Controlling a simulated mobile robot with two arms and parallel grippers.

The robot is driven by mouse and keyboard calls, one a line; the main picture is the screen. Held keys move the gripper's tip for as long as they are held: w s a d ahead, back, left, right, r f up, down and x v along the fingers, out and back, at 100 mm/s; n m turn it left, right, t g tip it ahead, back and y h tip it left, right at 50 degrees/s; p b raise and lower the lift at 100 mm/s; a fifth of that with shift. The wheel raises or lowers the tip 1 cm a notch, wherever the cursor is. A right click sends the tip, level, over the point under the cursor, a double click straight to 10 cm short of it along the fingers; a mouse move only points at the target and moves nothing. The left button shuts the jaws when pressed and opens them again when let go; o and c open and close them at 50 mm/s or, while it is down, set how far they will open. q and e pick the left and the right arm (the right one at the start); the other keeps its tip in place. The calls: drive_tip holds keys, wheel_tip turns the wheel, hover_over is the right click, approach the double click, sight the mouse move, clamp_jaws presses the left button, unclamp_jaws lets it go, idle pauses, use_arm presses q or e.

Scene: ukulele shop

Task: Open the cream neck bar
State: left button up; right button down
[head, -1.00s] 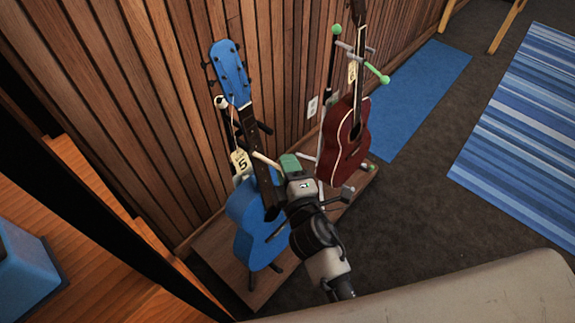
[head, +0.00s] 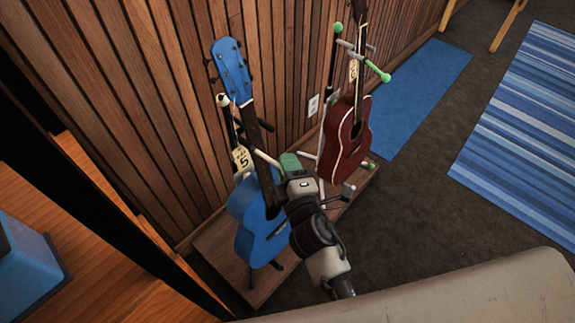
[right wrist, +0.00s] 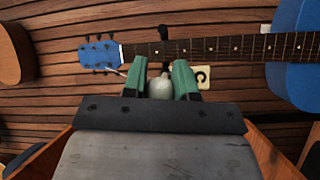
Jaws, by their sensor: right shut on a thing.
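The cream neck bar (head: 266,158) runs from the ukulele's neck toward my right gripper (head: 290,163). My right gripper's green fingers are shut on the bar's pale round end, which shows between them in the right wrist view (right wrist: 160,88). The head view does not show clearly how far the bar is swung. My left gripper is not in view.
A dark red guitar (head: 346,142) stands just right of my right gripper, with green-ended bars (head: 378,71) around its neck. Both instruments share a low wooden platform (head: 222,243). Dark carpet (head: 420,205) lies free to the right. A wooden surface with a blue object (head: 28,262) is at left.

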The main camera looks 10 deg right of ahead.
drive_tip(key=shift+a, duration=0.1)
idle(0.4)
drive_tip(key=c, duration=0.9)
unclamp_jaws()
drive_tip(key=shift+s+r, duration=0.1)
drive_tip(key=shift+s, duration=0.05)
drive_tip(key=shift+o, duration=0.2)
